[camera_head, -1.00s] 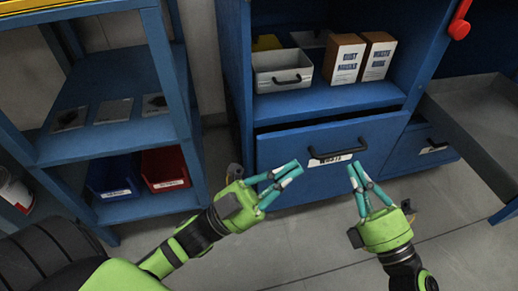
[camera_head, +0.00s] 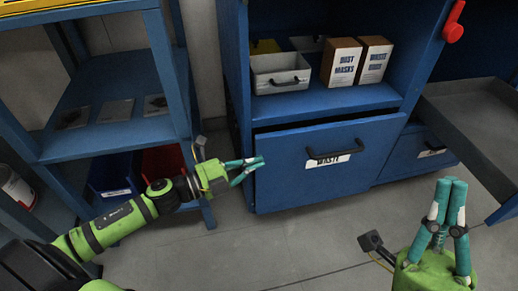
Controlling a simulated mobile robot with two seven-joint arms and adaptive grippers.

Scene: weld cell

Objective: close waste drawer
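The waste drawer (camera_head: 300,185) has a blue front with a black handle (camera_head: 335,148) and a white label (camera_head: 328,161) reading "WASTE". Its front stands slightly out from the blue cabinet, with a dark gap along its top edge. My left gripper (camera_head: 262,161) has its teal fingertips together and empty, in front of or touching the drawer front's left edge; I cannot tell which. My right gripper (camera_head: 453,181) is at the lower right, fingers together and pointing up, empty, over the floor and apart from the drawer.
Above the drawer, a shelf holds a grey bin (camera_head: 281,73) and two labelled boxes (camera_head: 341,62). Another blue drawer (camera_head: 415,155) is at right, beside a grey tray (camera_head: 480,120). A blue rack (camera_head: 105,140) stands at left. Floor before the drawer is clear.

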